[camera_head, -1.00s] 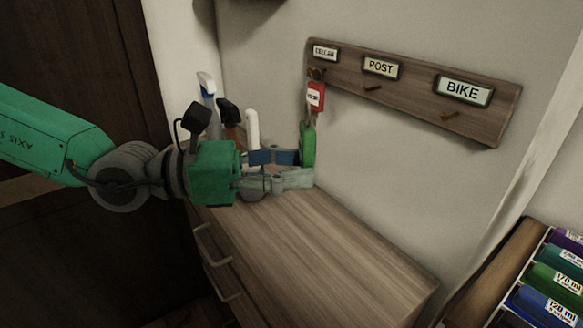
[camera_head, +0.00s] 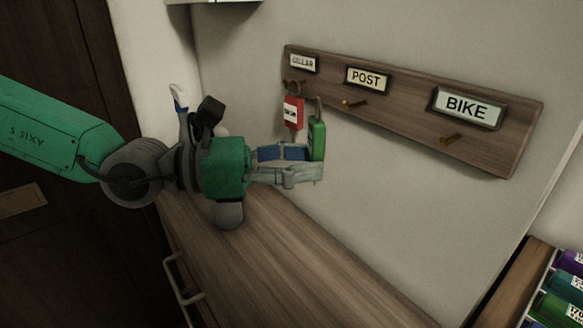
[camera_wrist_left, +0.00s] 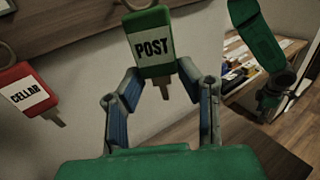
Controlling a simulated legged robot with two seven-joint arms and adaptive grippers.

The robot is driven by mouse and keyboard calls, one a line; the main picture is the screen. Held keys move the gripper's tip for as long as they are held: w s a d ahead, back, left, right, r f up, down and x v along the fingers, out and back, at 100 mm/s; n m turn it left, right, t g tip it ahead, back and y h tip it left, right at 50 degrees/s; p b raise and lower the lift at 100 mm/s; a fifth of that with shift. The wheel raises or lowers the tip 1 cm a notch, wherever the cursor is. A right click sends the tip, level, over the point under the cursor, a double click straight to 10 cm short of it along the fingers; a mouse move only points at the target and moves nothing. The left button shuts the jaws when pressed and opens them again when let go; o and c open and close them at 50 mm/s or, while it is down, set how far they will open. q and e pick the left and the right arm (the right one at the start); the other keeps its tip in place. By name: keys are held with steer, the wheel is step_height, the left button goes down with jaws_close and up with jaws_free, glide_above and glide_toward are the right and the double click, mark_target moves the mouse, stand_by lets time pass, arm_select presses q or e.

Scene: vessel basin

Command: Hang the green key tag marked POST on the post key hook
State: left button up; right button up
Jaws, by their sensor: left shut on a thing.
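The green key tag (camera_head: 317,138) is held between the fingers of my left gripper (camera_head: 305,163), in front of the wall board. In the left wrist view the tag (camera_wrist_left: 153,50) shows its POST label, with a key below it and a ring above, between the two fingers (camera_wrist_left: 160,95). The post key hook (camera_head: 354,103) is a bare brass peg under the POST sign (camera_head: 367,78), up and to the right of the tag. In the left wrist view a green arm part of mine shows at upper right; no right gripper shows in the head view.
A red tag (camera_head: 293,112) hangs at the CELLAR end of the board (camera_head: 410,110), left of the green tag; the left wrist view shows its CELLAR label (camera_wrist_left: 30,95). The BIKE hook (camera_head: 450,139) is empty. The wooden cabinet top (camera_head: 290,250) below is largely clear.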

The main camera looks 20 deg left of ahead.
arm_select(q)
steer(key=shift+w+d+b, duration=0.3)
steer(key=shift+w+d, duration=0.15)
steer(key=shift+w, duration=0.05)
steer(key=shift+w+d+f, duration=0.15)
steer(key=shift+w+d, duration=0.05)
steer(key=shift+w, duration=0.5)
steer(key=shift+w+d+f+b, duration=0.3)
steer(key=shift+w+d+b, duration=0.25)
steer(key=shift+w, duration=0.2)
steer(key=shift+w+d+f+b, duration=0.3)
steer(key=shift+w+d+b, duration=0.2)
steer(key=shift+w, duration=0.25)
steer(key=o, duration=1.2)
steer(key=shift+a, duration=0.1)
